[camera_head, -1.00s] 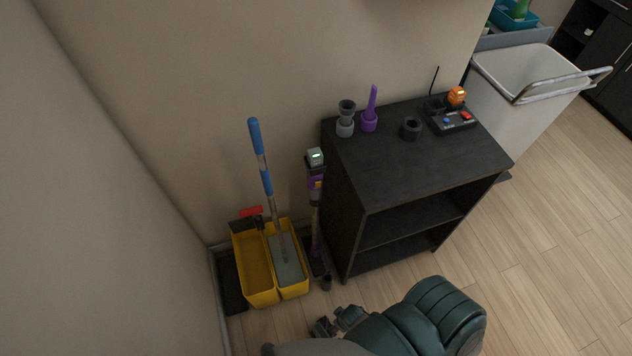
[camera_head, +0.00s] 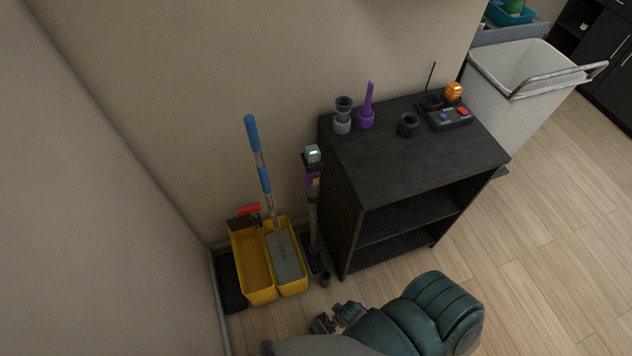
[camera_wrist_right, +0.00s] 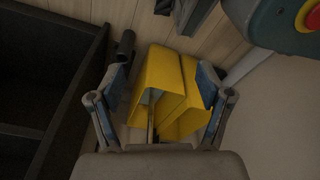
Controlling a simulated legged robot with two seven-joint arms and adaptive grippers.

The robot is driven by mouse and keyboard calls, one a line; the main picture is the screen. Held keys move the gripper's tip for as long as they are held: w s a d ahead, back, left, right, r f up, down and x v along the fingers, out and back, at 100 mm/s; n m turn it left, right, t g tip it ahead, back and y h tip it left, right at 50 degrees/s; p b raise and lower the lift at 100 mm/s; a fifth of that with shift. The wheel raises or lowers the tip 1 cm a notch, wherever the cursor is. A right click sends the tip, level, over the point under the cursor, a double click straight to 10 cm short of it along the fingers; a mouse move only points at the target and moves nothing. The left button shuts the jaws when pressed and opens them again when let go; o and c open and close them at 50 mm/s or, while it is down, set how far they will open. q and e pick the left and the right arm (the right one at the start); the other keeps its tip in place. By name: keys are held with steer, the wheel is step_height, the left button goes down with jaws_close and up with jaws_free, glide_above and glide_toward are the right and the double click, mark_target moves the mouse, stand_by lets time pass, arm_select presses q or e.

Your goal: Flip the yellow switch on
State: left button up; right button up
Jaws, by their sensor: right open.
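No yellow switch can be made out clearly in either view. A small dark control box (camera_head: 449,121) with a blue and a red part lies at the back right of the black shelf unit's top; any yellow part on it is too small to tell. My right gripper (camera_head: 336,318) is low, in front of the shelf unit and right of the yellow mop bucket (camera_head: 254,272). In the right wrist view its jaws (camera_wrist_right: 161,80) are open and empty, with the yellow bucket (camera_wrist_right: 158,82) seen beyond them. My left gripper is not in view.
The black shelf unit (camera_head: 415,170) stands against the wall. Its top holds a purple tool (camera_head: 366,112), a grey part (camera_head: 342,120), a black ring (camera_head: 408,125) and an orange device (camera_head: 453,92). A stick vacuum (camera_head: 313,185) stands left of it. Wooden floor (camera_head: 560,220) is clear at right.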

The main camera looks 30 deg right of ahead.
steer(key=w+r+t, duration=0.1)
steer(key=w, duration=0.1)
steer(key=w+r+t, duration=0.1)
steer(key=w, duration=0.2)
steer(key=w+r+m+t, duration=0.1)
steer(key=w+r+t, duration=0.1)
steer(key=w, duration=0.1)
steer(key=shift+w, duration=0.25)
steer(key=c, duration=1.2)
steer(key=w+r+t, duration=0.1)
steer(key=w+r, duration=0.1)
steer(key=w+d+r+m+t, duration=0.1)
steer(key=w+r+t, duration=0.1)
steer(key=w+r, duration=0.1)
steer(key=w+d+r+t, duration=0.1)
steer(key=w+r+t, duration=0.1)
steer(key=w, duration=0.1)
steer(key=shift+d+r, duration=0.1)
steer(key=shift+r, duration=0.3)
jaws_close()
steer(key=w+d+r+m+t+h, duration=0.1)
steer(key=w+d+r+t+h, duration=0.1)
steer(key=r, duration=0.7)
steer(key=w+d+r+m+t+h, duration=0.1)
steer(key=d+r+t, duration=0.4)
steer(key=r, duration=0.5)
steer(key=shift+w+d+r+m+t+h, duration=0.15)
steer(key=shift+w+r+m+t+h, duration=0.2)
steer(key=shift+w+t+h, duration=0.4)
steer(key=shift+s+f, duration=0.1)
